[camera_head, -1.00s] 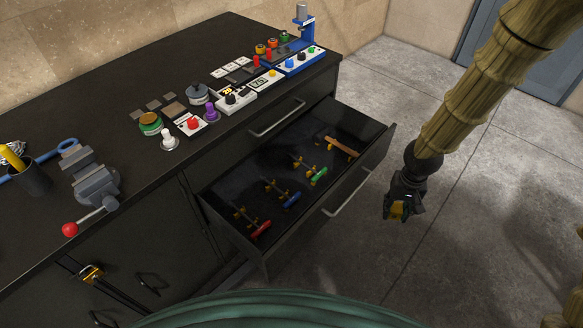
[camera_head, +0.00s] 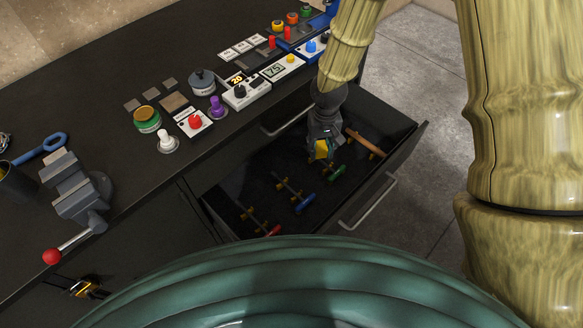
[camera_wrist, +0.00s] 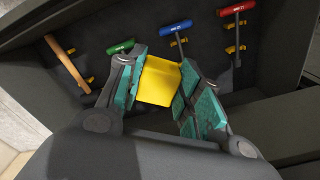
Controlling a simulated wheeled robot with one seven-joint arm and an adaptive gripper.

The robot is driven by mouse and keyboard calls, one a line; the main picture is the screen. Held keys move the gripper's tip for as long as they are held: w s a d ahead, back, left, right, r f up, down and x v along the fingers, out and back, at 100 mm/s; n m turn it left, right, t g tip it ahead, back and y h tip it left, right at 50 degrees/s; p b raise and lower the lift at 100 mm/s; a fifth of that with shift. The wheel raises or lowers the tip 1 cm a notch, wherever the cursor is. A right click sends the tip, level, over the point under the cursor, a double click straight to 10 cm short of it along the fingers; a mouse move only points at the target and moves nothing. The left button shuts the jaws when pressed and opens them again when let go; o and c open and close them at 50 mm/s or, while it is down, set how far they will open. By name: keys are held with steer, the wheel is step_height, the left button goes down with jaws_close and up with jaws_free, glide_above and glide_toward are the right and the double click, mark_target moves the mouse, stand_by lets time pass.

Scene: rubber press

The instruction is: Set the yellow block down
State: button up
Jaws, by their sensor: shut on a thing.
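The yellow block (camera_wrist: 158,82) is held between the two teal-padded fingers of my gripper (camera_wrist: 157,92) in the wrist view. In the head view the block (camera_head: 321,149) shows as a small yellow patch under my gripper (camera_head: 322,146). My gripper is above the open drawer (camera_head: 232,190), near the green-handled tool and the wooden handle. I cannot tell how far the block is above the drawer floor.
The drawer holds tools with red (camera_head: 262,226), blue (camera_head: 304,203) and green (camera_head: 337,172) handles and a wooden-handled tool (camera_head: 366,145). The counter above carries a vise (camera_head: 80,192), a purple knob (camera_head: 217,108), and button and display boxes (camera_head: 246,93).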

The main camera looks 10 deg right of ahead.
steer(key=a+f+n+b, duration=0.7)
steer(key=a+f+b, duration=1.1)
steer(key=b, duration=1.4)
steer(key=shift+s+d+f+b, duration=0.15)
steer(key=shift+f+b, duration=0.25)
steer(key=shift+f, duration=1.4)
steer(key=shift+w+d+f+b, duration=0.1)
steer(key=shift+d+f+b, duration=0.2)
steer(key=shift+f, duration=1.5)
steer(key=shift+s+d+f+b, duration=0.1)
steer(key=shift+f+b, duration=0.35)
steer(key=shift+f, duration=1.35)
steer(key=shift+f, duration=0.1)
steer(key=o, duration=1.2)
steer(key=shift+c, duration=0.2)
step_height(320, 180, up, 12)
steer(key=p, duration=0.3)
